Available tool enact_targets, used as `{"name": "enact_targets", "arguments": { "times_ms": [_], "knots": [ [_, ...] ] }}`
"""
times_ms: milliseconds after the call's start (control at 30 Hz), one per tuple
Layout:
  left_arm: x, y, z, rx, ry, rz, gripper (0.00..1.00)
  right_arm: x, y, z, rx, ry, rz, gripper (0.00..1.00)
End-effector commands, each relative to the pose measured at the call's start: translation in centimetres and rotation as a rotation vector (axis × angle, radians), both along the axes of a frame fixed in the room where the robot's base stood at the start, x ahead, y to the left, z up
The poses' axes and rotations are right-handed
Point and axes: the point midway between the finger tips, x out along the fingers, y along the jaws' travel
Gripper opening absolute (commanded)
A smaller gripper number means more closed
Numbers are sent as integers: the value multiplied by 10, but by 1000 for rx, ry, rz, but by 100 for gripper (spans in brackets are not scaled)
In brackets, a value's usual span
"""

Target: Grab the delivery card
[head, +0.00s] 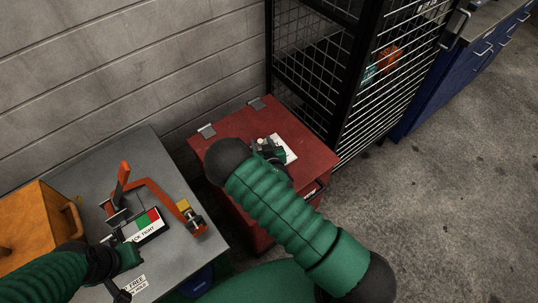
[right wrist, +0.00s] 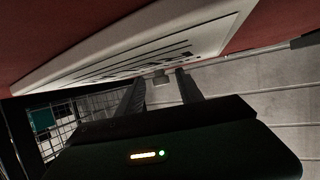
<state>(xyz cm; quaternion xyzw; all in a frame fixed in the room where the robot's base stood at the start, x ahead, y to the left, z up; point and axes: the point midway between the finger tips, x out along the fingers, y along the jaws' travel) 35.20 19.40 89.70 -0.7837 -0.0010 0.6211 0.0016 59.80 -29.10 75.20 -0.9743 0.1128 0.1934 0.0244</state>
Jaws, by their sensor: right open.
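The delivery card is a white card (head: 286,149) lying on the top of a red cabinet (head: 222,150). My right gripper (head: 265,147) is at the card's left side and covers part of it. In the right wrist view the card (right wrist: 150,50) shows large with dark printed lines, close to the right gripper (right wrist: 160,82). Its two fingers are apart with nothing seen between them. I cannot tell whether they touch the card. My left gripper (head: 122,268) is low at the left over the grey table; its fingers are too unclear to read.
A black wire cage (head: 375,85) stands right behind the red cabinet. A block wall is behind. Floor at right is clear.

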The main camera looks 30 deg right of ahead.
Motion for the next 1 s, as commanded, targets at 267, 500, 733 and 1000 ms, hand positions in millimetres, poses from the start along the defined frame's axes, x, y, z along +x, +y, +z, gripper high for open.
{"name": "enact_targets", "arguments": {
  "times_ms": [267, 500, 733, 1000],
  "knots": [
    [0, 0, 0, 0, 0, 1, 0, -1, 0, -1, 0, 2, 0, 17],
    [0, 0, 0, 0, 0, 0, 0, -1, 0, -1, 0, 2, 0, 0],
    [0, 0, 0, 0, 0, 0, 0, -1, 0, 0, 0, 1, 0, 0],
    [0, 0, 2, 0, 0, 0, 0, 1, 1, 3, 0, 0, 0, 0]
  ]
}}
